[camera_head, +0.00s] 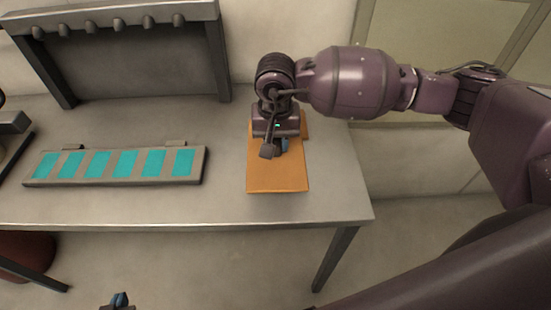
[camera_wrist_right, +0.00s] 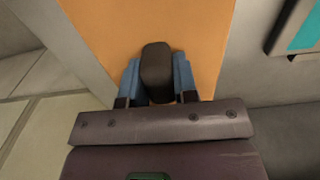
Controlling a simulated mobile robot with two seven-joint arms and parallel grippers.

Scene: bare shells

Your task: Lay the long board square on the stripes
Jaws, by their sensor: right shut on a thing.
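The long board (camera_head: 277,178) is a flat orange plank at the right part of the table. Its long side runs front to back, and my right gripper covers part of it. My right gripper (camera_head: 279,146) is over the board. In the right wrist view, its blue fingers (camera_wrist_right: 158,80) are closed on either side of a dark knob (camera_wrist_right: 157,65) on the orange board (camera_wrist_right: 120,25). The striped panel (camera_head: 112,181), grey with several teal stripes, lies to the left, apart from the board. Only a tip of my left gripper (camera_head: 119,301) shows at the bottom edge; its opening is unclear.
The grey table (camera_head: 200,208) is bare between the panel and the board. A dark rack (camera_head: 130,52) with several knobs stands at the back left. A dark object (camera_head: 12,124) is at the far left edge. The table's right edge is close to the board.

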